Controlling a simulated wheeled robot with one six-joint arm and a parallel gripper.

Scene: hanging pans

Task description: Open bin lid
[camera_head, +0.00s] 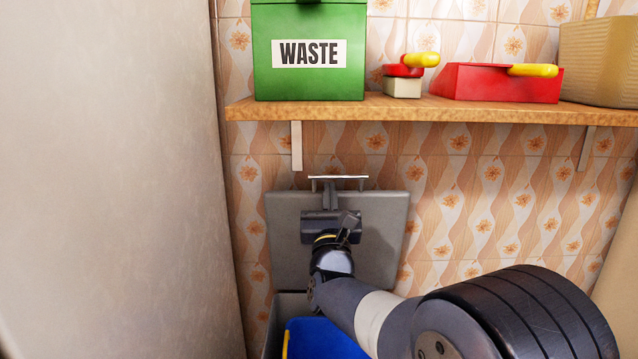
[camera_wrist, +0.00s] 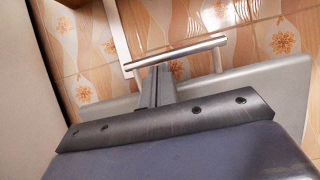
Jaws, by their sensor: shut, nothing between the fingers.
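A grey bin (camera_head: 273,329) stands low against the wall, with blue inside its opening. Its grey lid (camera_head: 386,230) stands raised, near upright, against the tiled wall; it also shows in the wrist view (camera_wrist: 275,84). A metal handle bar (camera_head: 352,178) shows at the lid's top edge and crosses the wrist view (camera_wrist: 190,50). My gripper (camera_head: 330,192) is in front of the lid with its fingers pointing up toward the bar. The fingers (camera_wrist: 155,88) are shut with nothing between them. I cannot tell whether they touch the lid or bar.
A wooden shelf (camera_head: 420,108) runs above the lid. It carries a green WASTE box (camera_head: 310,80), a small red-and-white item with a yellow handle (camera_head: 402,86), a red dustpan (camera_head: 490,82) and a woven basket (camera_head: 600,65). A pale tall surface (camera_head: 110,180) closes the left side.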

